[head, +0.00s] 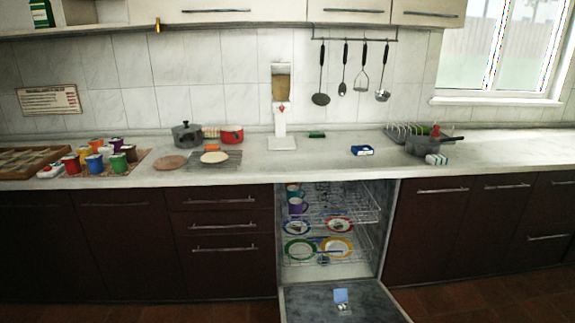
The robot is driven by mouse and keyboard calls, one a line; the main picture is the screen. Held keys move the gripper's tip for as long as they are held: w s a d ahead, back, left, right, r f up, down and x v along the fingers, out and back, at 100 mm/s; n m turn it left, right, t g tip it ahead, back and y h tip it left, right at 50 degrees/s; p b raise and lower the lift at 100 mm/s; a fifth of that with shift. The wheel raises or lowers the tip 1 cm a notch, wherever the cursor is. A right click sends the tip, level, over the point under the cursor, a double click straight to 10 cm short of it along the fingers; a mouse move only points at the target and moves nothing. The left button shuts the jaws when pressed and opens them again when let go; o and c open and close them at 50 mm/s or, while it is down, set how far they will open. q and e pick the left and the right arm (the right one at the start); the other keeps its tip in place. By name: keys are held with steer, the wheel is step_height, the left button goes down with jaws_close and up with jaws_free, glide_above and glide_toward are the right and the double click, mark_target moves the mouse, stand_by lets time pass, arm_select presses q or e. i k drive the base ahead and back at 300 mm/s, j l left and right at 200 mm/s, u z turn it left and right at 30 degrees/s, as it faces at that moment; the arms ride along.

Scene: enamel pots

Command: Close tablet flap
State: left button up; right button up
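The dishwasher (330,187) stands open under the counter, its door (310,303) folded down toward me. On the door's inner face, a small light-blue flap (341,295) appears raised. Just in front of it is a small pale compartment (343,308) with light and dark spots; whether a tablet lies in it is too small to tell. Neither of my grippers is in view.
Racks hold purple and teal mugs (297,205) and several rimmed plates (337,246). On the counter are a blue box (362,150), a grey saucepan (421,146), a dark pot (187,135) and several coloured mugs (96,164). The space above the door is clear.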

mark_target(340, 296)
steer(key=i+l+z, duration=0.2)
steer(key=l+z, duration=0.15)
steer(key=i+l+z, duration=0.6)
steer(key=l+z, duration=0.2)
steer(key=i+l+z, duration=0.2)
steer(key=z, duration=0.15)
steer(key=i+l+z, duration=0.15)
steer(key=i+z, duration=0.25)
steer(key=i+l+z, duration=0.1)
steer(key=i+z, duration=0.15)
steer(key=z, duration=0.15)
steer(key=i+u, duration=0.2)
steer(key=i, duration=0.3)
steer(key=i+l+u, duration=0.2)
steer(key=i, duration=0.3)
steer(key=i+u, duration=0.15)
steer(key=u, duration=0.25)
steer(key=i+u, duration=0.15)
steer(key=u, duration=0.25)
steer(key=i+l+u, duration=0.1)
steer(key=u, duration=0.3)
steer(key=i+l+u, duration=0.15)
steer(key=u, duration=0.3)
steer(key=i+l+u, duration=0.15)
steer(key=u, duration=0.25)
